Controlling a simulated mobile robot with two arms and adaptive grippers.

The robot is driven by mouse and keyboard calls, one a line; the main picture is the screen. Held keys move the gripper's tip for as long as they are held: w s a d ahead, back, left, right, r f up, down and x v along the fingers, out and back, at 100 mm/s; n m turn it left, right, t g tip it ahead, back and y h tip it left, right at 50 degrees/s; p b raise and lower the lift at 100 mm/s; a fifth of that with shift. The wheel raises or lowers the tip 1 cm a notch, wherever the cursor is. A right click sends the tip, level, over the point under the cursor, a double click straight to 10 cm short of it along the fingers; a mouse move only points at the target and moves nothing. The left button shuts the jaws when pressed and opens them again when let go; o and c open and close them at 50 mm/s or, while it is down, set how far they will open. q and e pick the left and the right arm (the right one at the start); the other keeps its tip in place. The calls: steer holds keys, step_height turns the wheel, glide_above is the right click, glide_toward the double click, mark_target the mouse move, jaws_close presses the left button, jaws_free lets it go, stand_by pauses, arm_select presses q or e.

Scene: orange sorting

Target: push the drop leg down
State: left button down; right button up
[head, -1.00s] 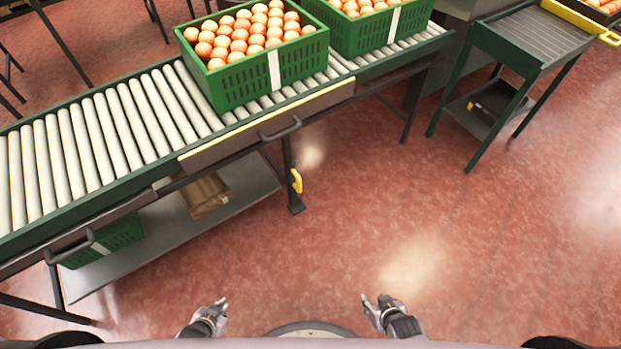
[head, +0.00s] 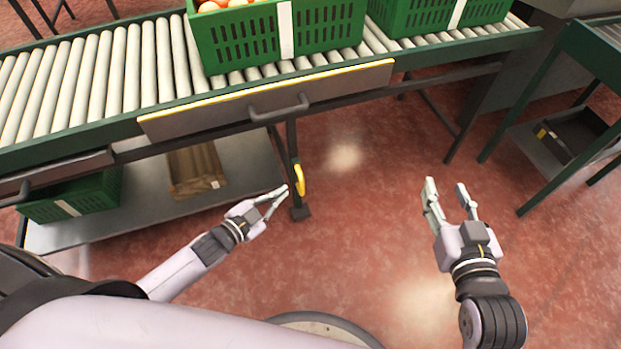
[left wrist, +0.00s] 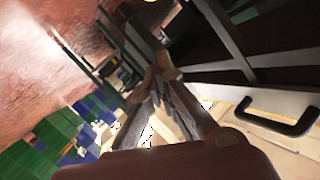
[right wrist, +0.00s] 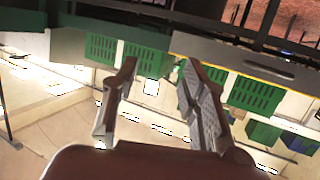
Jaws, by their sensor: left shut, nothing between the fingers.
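The drop leg (head: 292,150) is a dark post under the conveyor's front edge, with a yellow handle (head: 300,180) low on it and a flat foot at the floor. Above it hangs a grey leaf panel (head: 200,118) with a yellow top edge and a dark handle (head: 278,108). My left gripper (head: 286,192) is shut and empty, its tips just left of the yellow handle; I cannot tell whether they touch it. In the left wrist view its fingertips (left wrist: 155,75) come together. My right gripper (head: 448,190) is open and empty over the floor.
The roller conveyor (head: 120,75) carries green crates (head: 240,48). A green-framed stand (head: 540,90) is at the right. The red floor (head: 370,230) is clear between.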

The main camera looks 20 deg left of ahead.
arm_select(q)
steer(key=shift+d+r, duration=0.1)
steer(key=shift+r, duration=0.05)
arm_select(e)
steer(key=shift+r, duration=0.3)
arm_select(q)
steer(key=shift+w, duration=0.1)
